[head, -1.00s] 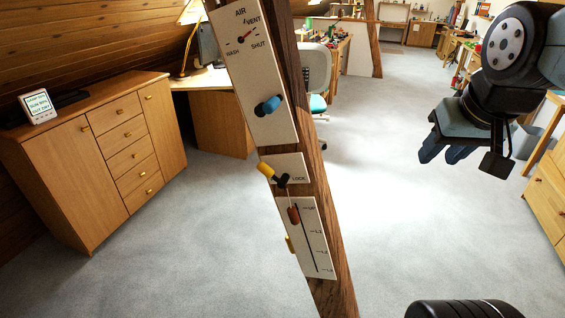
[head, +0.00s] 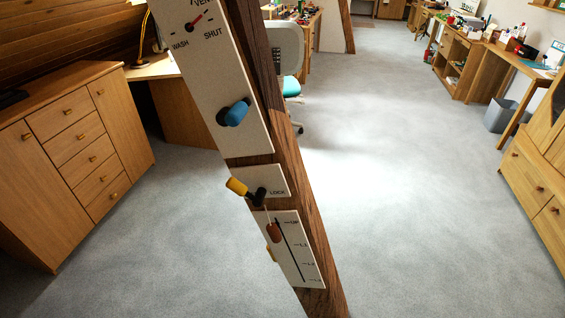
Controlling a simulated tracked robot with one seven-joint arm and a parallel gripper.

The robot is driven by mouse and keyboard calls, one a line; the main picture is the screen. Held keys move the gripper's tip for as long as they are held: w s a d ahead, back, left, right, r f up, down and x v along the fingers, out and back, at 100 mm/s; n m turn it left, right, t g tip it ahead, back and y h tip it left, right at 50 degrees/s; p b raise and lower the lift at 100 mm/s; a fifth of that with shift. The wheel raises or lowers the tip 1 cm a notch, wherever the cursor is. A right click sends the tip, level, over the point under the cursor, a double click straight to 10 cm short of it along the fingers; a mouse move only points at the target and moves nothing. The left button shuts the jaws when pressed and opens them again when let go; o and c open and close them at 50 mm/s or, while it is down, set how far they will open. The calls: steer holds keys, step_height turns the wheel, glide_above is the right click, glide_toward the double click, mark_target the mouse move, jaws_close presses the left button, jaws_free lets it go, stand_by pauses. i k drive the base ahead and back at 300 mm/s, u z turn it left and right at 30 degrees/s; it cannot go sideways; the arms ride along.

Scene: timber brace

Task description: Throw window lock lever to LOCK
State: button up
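The window lock lever (head: 240,188) has a yellow grip and a black pivot. It sits on a small white plate (head: 276,181) marked LOCK, on the slanted timber brace (head: 262,75). The yellow grip points up and left, away from the word LOCK at the plate's right. My gripper is not in the head view now, so its state and distance from the lever do not show.
Above the lever is a panel with a blue knob (head: 234,113) and a red pointer (head: 195,22). Below is a slider plate with an orange-brown handle (head: 273,232). A wooden cabinet (head: 75,150) stands left. Grey carpet (head: 400,200) lies clear to the right.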

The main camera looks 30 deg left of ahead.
mark_target(232, 184)
steer(key=z, duration=1.7)
steer(key=k, duration=0.3)
steer(key=u, duration=3.6)
steer(key=k, duration=0.1)
steer(key=z, duration=0.65)
